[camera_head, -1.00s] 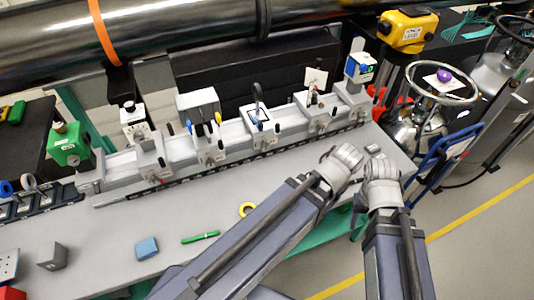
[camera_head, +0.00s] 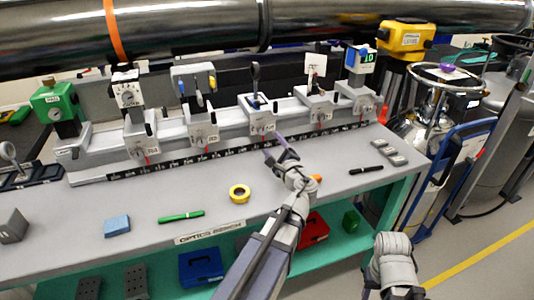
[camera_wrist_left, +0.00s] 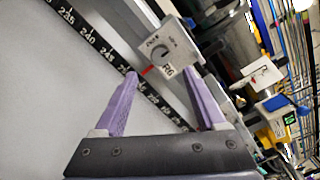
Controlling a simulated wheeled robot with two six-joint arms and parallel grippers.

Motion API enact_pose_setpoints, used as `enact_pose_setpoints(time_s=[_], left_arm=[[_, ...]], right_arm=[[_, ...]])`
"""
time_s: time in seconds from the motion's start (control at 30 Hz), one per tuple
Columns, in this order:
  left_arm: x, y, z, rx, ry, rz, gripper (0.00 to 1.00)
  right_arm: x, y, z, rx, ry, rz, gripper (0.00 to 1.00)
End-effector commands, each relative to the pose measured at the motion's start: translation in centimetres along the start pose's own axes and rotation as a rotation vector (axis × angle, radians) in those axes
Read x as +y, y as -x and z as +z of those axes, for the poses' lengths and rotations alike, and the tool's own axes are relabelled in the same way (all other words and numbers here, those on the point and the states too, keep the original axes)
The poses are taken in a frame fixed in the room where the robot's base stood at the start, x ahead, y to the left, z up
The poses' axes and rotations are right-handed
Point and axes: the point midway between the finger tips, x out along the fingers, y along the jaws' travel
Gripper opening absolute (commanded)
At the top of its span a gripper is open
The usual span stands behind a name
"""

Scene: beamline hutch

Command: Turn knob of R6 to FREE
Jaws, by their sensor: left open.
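The R6 carrier (camera_head: 262,122) stands on the rail of the optics bench. In the left wrist view its pale front plate carries the R6 label and a round dark knob (camera_wrist_left: 160,52) with small lettering around it. I cannot read which way the knob points. My left gripper (camera_head: 273,146) is just in front of the R6 carrier. In the left wrist view its purple fingers (camera_wrist_left: 159,72) are apart, with the lower part of the plate between and beyond the tips; nothing is held. My right wrist shows at the lower right, but its fingers do not.
Neighbouring carriers (camera_head: 202,128) stand along the rail on both sides. A scale strip (camera_wrist_left: 108,55) runs below them. A black marker (camera_head: 366,170) lies right.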

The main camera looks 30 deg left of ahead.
Motion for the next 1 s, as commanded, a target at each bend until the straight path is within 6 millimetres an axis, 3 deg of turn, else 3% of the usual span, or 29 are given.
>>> enact_pose_setpoints(time_s=[0.27,0.7,1.0], left_arm=[[-0.1,-0.6,0.0,-0.006,-0.035,-0.024,0.73],[-0.2,-6.7,0.0,-0.008,-0.032,-0.021,0.73],[-0.2,-8.2,0.1,-0.007,-0.032,-0.022,0.73]], right_arm=[[0.0,-0.4,0.0,0.0,0.0,0.0,0.5],[0.0,-0.5,0.0,0.0,0.0,0.0,0.5],[-0.1,-0.5,0.0,0.0,0.0,0.0,0.5]])
